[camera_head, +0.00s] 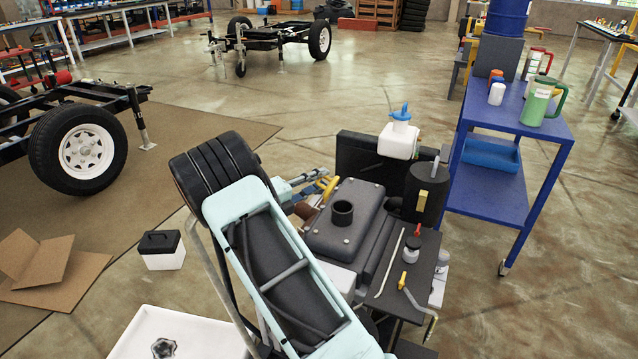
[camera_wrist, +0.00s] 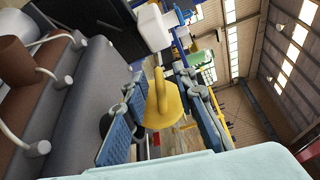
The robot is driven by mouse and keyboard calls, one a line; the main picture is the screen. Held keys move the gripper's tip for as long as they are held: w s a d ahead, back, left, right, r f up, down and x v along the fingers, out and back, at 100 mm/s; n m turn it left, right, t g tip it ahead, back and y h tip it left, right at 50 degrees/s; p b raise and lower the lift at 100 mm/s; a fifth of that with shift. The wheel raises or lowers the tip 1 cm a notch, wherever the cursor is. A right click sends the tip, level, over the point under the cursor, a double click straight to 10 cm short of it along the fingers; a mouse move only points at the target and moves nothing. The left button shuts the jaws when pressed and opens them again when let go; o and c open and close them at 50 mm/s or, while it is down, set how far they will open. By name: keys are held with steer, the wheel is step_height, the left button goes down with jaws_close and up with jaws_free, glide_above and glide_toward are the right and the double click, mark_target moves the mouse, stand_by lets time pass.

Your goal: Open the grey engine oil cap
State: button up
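My gripper (camera_wrist: 158,72) points its two blue-padded fingers over the engine's left side; the fingers are spread apart. A yellow cap-like piece with an upright handle (camera_wrist: 160,92) shows between them in the wrist view; contact with the fingers cannot be made out. The yellow piece also shows by my gripper in the head view (camera_head: 328,188). The engine's dark grey cover (camera_head: 318,235) carries an upright dark, open-topped neck (camera_head: 342,213), to the right of my gripper. A grey knob-shaped cap (camera_head: 163,349) lies on a white surface at lower left. I cannot tell which piece is the named cap.
A white bottle with a blue top (camera_head: 399,140) and a black canister (camera_head: 424,190) stand behind the engine. A blue cart (camera_head: 495,175) is on the right. A black-and-white box (camera_head: 162,250) and cardboard (camera_head: 40,265) lie at left.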

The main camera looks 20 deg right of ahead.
steer(key=shift+w+d, duration=0.1)
steer(key=shift+d, duration=0.15)
jaws_close()
steer(key=shift+r, duration=0.1)
stand_by(0.3)
